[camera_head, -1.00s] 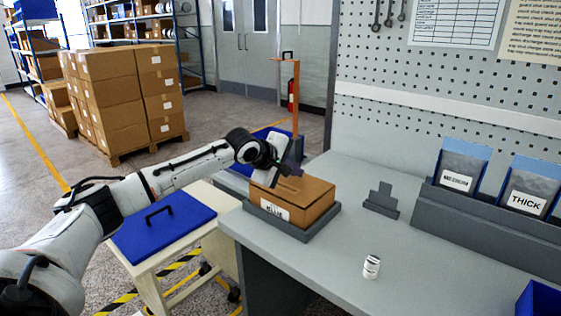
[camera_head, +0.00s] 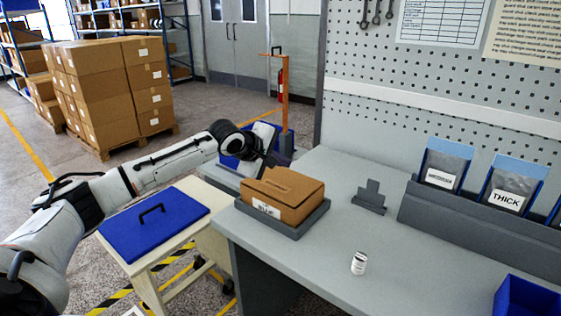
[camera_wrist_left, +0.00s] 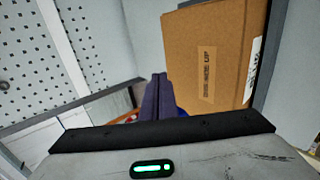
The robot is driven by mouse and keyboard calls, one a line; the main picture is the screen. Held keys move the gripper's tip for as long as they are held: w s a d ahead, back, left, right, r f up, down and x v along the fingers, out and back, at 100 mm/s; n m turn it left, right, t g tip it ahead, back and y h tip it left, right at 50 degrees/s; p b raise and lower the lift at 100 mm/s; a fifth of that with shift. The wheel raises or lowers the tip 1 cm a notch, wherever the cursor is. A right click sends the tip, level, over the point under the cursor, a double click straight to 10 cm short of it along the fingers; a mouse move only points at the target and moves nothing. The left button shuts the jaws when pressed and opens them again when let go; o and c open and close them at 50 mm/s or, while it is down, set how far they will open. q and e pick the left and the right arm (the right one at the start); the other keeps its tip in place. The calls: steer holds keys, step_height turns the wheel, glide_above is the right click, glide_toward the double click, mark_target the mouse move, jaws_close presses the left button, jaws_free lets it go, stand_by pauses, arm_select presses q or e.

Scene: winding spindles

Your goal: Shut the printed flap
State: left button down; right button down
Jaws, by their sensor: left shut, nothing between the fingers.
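A brown cardboard box (camera_head: 285,190) sits in a shallow grey tray (camera_head: 322,212) on the grey bench, with a white label on its front side. Its top looks closed and flat. In the left wrist view the box's top panel (camera_wrist_left: 190,50) fills the right side and carries a printed strip (camera_wrist_left: 207,75). My left gripper (camera_head: 280,159) is just behind the box's far left edge, apart from it as far as I can tell. In the left wrist view its dark fingers (camera_wrist_left: 160,92) are together and empty, beside the box top. My right gripper is not in view.
A small white canister (camera_head: 359,263) stands on the bench. A grey bracket (camera_head: 370,196) is right of the box. A grey rack (camera_head: 480,221) holds labelled pouches at the right. A blue lid (camera_head: 155,224) lies on a cart at the left. The bench front is mostly clear.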

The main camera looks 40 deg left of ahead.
mark_target(282, 182)
arm_select(q)
step_height(282, 182, up, 11)
steer(key=b, duration=0.1)
steer(key=shift+f, duration=0.15)
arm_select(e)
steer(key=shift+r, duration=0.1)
